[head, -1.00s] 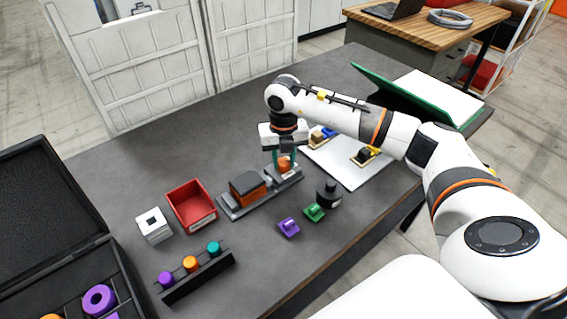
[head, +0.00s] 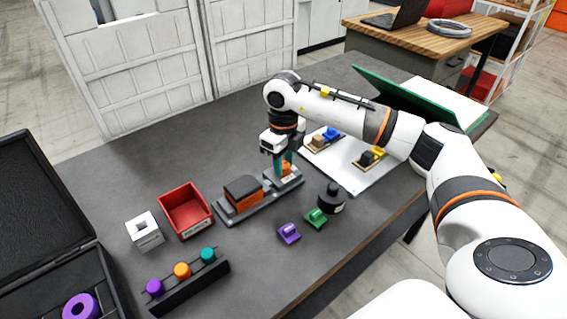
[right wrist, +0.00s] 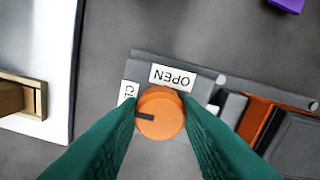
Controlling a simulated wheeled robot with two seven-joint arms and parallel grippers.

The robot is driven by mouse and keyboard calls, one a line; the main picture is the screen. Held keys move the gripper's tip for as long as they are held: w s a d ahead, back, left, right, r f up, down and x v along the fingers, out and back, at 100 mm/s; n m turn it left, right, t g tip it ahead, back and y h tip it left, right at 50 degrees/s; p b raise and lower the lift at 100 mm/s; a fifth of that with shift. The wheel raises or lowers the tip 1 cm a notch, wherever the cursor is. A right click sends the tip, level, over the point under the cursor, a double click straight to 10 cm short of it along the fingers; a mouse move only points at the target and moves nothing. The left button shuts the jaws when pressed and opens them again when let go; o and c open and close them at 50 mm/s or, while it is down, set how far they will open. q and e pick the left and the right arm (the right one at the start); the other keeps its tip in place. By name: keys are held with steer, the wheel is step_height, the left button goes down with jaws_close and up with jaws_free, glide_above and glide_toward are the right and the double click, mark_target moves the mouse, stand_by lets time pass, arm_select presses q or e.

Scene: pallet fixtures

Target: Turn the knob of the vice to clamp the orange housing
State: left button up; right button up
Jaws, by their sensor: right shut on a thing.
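The grey vice (head: 229,215) lies on the dark table, with the orange housing (head: 236,205) between its dark jaws. The housing's orange side also shows at the right of the right wrist view (right wrist: 257,120). The orange knob (right wrist: 160,113) sits at the vice's end beside white labels, one reading "OPEN" (right wrist: 172,77) and one partly hidden. The knob's dark mark points left in that view, towards the partly hidden label. My right gripper (head: 284,165) points down, its green fingers shut on the knob from both sides. My left gripper is not in view.
Left of the vice stand a red bin (head: 187,212), a white block (head: 145,231) and a black rack (head: 190,287) with coloured knobs. Purple (head: 289,233) and green (head: 316,218) pieces and a black cylinder (head: 330,197) lie nearer the right. A white board (head: 345,165) lies behind.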

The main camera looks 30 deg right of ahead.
mark_target(284, 164)
steer(key=shift+r, duration=0.15)
stand_by(0.3)
steer(key=o, duration=1)
steer(key=shift+c, duration=0.2)
step_height(284, 164, up, 12)
steer(key=b, duration=0.1)
steer(key=shift+b, duration=0.4)
